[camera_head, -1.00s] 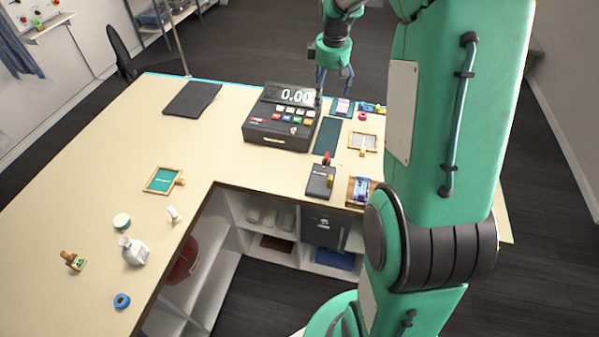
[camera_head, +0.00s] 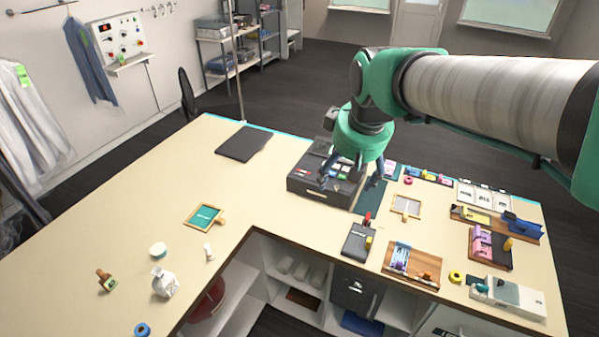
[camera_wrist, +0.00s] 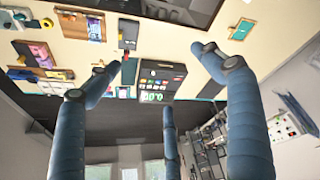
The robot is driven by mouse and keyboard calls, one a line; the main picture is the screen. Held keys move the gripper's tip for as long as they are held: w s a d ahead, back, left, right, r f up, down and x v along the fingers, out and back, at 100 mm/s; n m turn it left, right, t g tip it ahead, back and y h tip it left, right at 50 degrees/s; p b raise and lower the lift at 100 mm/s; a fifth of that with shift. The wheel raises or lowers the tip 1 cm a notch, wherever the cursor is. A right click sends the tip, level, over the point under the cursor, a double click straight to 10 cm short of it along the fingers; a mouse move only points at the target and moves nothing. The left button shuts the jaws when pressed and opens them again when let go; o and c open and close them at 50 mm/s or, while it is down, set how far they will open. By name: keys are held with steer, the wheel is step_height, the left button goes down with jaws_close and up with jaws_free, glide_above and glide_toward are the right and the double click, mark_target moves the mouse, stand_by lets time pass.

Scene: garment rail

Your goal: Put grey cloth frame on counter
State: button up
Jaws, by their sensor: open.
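The grey cloth frame (camera_head: 407,205), a small wooden frame with grey cloth, lies flat on the cream counter (camera_head: 262,205), right of the cash register (camera_head: 312,185). My gripper (camera_head: 350,180) is open and empty above the register's right side, left of the grey cloth frame and apart from it. Its fingers hide part of the register. In the wrist view my gripper (camera_wrist: 167,85) has its blue fingers spread wide, with the register (camera_wrist: 160,72) between them. I cannot make out the grey cloth frame clearly in that view.
A similar frame with green cloth (camera_head: 205,216) lies on the left counter. A black card device (camera_head: 358,241) and a wooden tray (camera_head: 413,263) stand near the inner edge. Trays and small goods crowd the right end. The counter's left middle is mostly clear.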

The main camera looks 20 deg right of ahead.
steer(key=s+a+f+m, duration=0.1)
steer(key=s+a, duration=0.3)
steer(key=s, duration=0.3)
steer(key=s+a+m+t, duration=0.1)
steer(key=s+a, duration=0.2)
steer(key=s, duration=0.4)
steer(key=shift+s+a+f+y, duration=0.4)
steer(key=shift+f, duration=0.1)
step_height(320, 180, down, 16)
steer(key=b, duration=1.6)
steer(key=shift+f+b, duration=0.25)
steer(key=shift+b, duration=0.15)
